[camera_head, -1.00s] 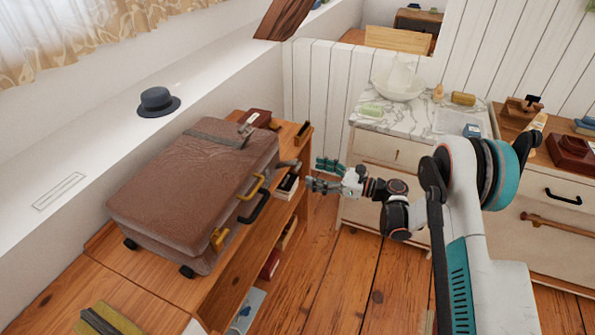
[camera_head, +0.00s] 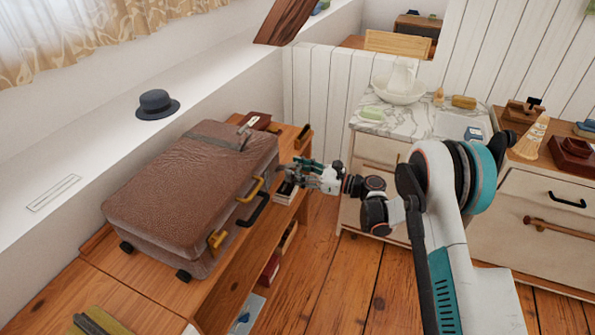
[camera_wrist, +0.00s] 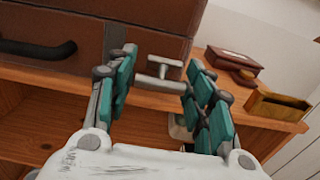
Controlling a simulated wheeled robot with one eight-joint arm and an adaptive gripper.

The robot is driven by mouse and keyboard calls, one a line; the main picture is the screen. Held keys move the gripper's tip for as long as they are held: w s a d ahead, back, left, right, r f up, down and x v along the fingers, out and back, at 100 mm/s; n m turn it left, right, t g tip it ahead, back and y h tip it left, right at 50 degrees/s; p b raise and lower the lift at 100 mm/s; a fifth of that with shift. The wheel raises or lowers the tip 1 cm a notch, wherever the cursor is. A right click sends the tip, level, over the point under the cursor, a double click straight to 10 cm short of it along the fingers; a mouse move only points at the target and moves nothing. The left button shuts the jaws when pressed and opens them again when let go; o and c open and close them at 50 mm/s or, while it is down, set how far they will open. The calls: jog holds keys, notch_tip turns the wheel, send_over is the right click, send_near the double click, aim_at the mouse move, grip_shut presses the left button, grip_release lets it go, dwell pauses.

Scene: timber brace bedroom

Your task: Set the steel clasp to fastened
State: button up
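A brown suitcase (camera_head: 190,185) lies on the wooden shelf unit, with a grey strap (camera_head: 218,133) over its lid. The steel clasp (camera_wrist: 162,85) is a grey T-shaped piece standing out from the suitcase's front near its right end, in the wrist view. In the head view my gripper's fingers largely cover that spot. My gripper (camera_head: 302,168) is beside the suitcase's right front corner. In the wrist view my gripper (camera_wrist: 162,63) is open, its teal-padded fingers on either side of the clasp. I cannot tell whether they touch it.
Yellow fittings (camera_head: 217,240) and a black handle (camera_head: 254,211) are on the suitcase's front. A dark red box (camera_wrist: 234,60) and a yellow open box (camera_wrist: 278,104) sit on the shelf top to the right. Open floor (camera_head: 345,275) lies in front.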

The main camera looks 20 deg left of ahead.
aim_at(292, 165)
jog(key=c, duration=0.6)
jog(key=shift+a+r+h+p, duration=0.2)
jog(key=shift+r+h+p, duration=0.4)
jog(key=shift+h+p, duration=0.2)
jog(key=shift+a+r+h+p, duration=0.15)
jog(key=shift+r+h+p, duration=0.5)
jog(key=shift+p, duration=0.2)
jog(key=h+p, duration=0.1)
jog(key=a+r+h+p, duration=0.1)
jog(key=h, duration=0.1)
jog(key=shift+a+r+p, duration=0.1)
jog(key=shift+r+p, duration=0.1)
jog(key=shift+p, duration=0.1)
jog(key=shift+w+a+r+g+h+p, duration=0.1)
jog(key=shift+a+r+h+p, duration=0.15)
jog(key=shift+h, duration=0.25)
jog(key=shift+s+a+g+h+p, duration=0.1)
jog(key=shift+a+h+p, duration=0.1)
jog(key=shift+h+p, duration=0.3)
jog(key=shift+w+a+r+g+h+p, duration=0.1)
jog(key=shift+a+r+h+p, duration=0.1)
jog(key=shift+h, duration=0.35)
jog(key=shift+f, duration=0.1)
jog(key=o, duration=1.6)
